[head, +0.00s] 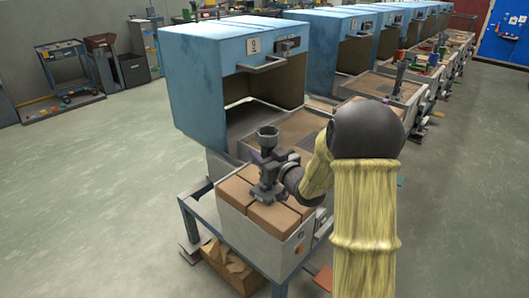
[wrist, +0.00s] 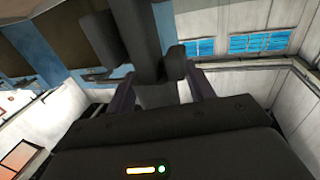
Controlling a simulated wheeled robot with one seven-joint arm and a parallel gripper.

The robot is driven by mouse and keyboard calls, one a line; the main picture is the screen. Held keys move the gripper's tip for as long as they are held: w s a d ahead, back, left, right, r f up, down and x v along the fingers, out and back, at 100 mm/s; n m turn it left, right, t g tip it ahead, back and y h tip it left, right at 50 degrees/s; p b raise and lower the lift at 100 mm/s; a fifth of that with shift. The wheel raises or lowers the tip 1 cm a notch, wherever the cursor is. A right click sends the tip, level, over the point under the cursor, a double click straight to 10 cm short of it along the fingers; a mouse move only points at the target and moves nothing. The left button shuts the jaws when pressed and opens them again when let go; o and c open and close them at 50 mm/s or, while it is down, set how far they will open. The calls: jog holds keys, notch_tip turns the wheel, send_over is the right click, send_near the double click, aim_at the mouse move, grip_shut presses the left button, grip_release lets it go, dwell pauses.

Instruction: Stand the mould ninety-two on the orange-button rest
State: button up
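The mould (head: 268,137) is a dark grey piece with a flared cup on top and a narrow stem. It is upright in the head view. My gripper (head: 267,173) is closed around its stem from the right. In the wrist view, the two fingers (wrist: 165,92) flank the dark mould (wrist: 148,40). No number on it is readable. Below it is a light grey box-like rest (head: 262,245) topped with brown blocks, with a small orange button (head: 300,249) on its front face.
A blue furnace (head: 215,85) marked 9, with an open front, stands just behind the rest. More blue furnaces recede to the right. A blue stand (head: 195,215) carries the rest, with a cardboard box (head: 232,268) below. Open floor lies left; a cart (head: 68,72) stands far back.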

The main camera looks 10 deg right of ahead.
jog(key=shift+r, duration=0.2)
jog(key=v, duration=1.2)
jog(key=shift+f, duration=0.1)
